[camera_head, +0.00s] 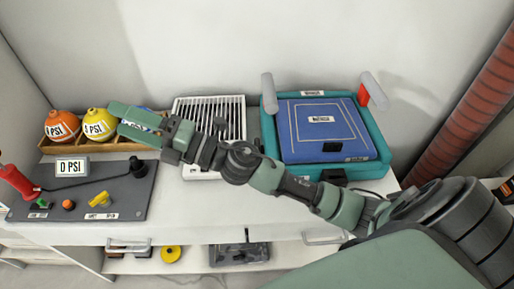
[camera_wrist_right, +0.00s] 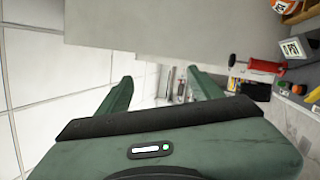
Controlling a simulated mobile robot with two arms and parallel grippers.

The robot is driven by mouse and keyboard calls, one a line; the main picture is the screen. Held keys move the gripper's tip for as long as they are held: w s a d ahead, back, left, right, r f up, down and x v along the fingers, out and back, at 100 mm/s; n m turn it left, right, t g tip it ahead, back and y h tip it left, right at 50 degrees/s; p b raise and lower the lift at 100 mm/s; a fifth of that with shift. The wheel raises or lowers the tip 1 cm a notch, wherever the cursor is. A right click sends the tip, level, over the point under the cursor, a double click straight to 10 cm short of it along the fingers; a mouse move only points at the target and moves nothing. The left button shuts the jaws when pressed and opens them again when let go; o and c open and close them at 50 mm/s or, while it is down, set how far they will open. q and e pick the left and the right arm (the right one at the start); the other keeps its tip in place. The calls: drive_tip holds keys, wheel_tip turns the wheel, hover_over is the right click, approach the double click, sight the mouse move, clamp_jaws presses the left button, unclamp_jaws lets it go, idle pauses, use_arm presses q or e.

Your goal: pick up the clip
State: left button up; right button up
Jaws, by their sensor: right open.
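I cannot tell for certain which thing is the clip. Small candidates lie on the dark grey mat (camera_head: 125,190) at the left: a yellow piece (camera_head: 100,199), a green piece (camera_head: 43,203) and an orange knob (camera_head: 68,205). A red-handled tool (camera_head: 17,183) is at the mat's left edge and also shows in the wrist view (camera_wrist_right: 262,68). My right gripper (camera_head: 122,121) reaches in from the right, above the back of the counter by the yellow ball. It is open and empty; its fingers also show in the wrist view (camera_wrist_right: 160,76). My left gripper is not in view.
Orange (camera_head: 61,126) and yellow (camera_head: 98,124) balls marked PSI sit in a wooden rack (camera_head: 125,145); a blue one is partly hidden by my gripper. A white slatted unit (camera_head: 209,106) and a teal case (camera_head: 375,150) stand to the right. The counter's front middle is clear.

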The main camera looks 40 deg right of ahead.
drive_tip(key=s+a+f+n+g+y, duration=0.2)
drive_tip(key=a+n+g, duration=0.1)
drive_tip(key=n+g, duration=0.4)
drive_tip(key=n+g+h, duration=0.8)
drive_tip(key=n+h, duration=0.3)
drive_tip(key=h, duration=0.7)
hover_over(255, 143)
wheel_tip(255, 143, down, 15)
wheel_tip(255, 143, down, 6)
drive_tip(key=shift+s+f+p, duration=0.1)
drive_tip(key=shift+f+p, duration=0.05)
drive_tip(key=shift+p, duration=0.75)
drive_tip(key=shift+f, duration=0.6)
clamp_jaws()
drive_tip(key=shift+r, duration=0.2)
